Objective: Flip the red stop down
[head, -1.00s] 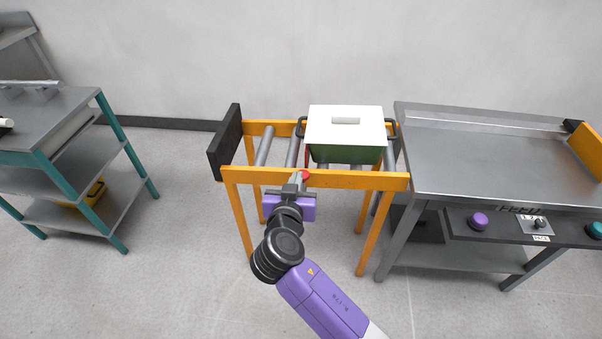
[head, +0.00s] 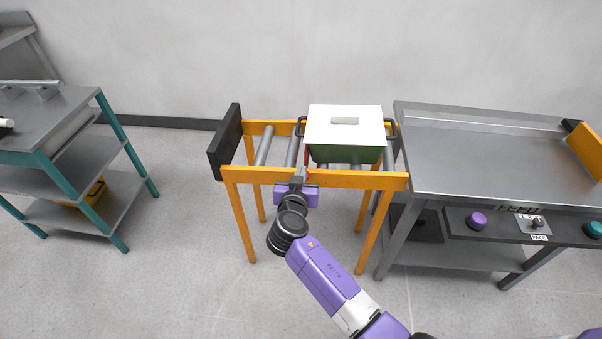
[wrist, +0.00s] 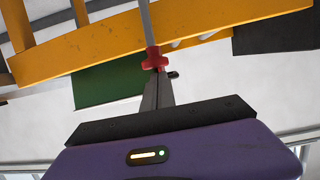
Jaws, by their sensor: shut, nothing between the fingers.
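The red stop (head: 307,174) is at the front orange rail of the roller stand, just left of the green bin; only a little red shows in the head view. In the wrist view its red cross-shaped part (wrist: 154,60) lies directly beyond my fingertips, with a grey bar running past it. My gripper (head: 300,175) is shut and empty, in front of the rail at the stop. In the wrist view the closed fingers (wrist: 154,82) point at the red part. Whether they touch it, I cannot tell.
A green bin with a white lid (head: 344,131) sits on the rollers of the orange stand (head: 340,179). A black end plate (head: 225,142) closes the stand's left end. A steel table (head: 480,160) adjoins on the right. A shelf cart (head: 75,150) stands apart at left.

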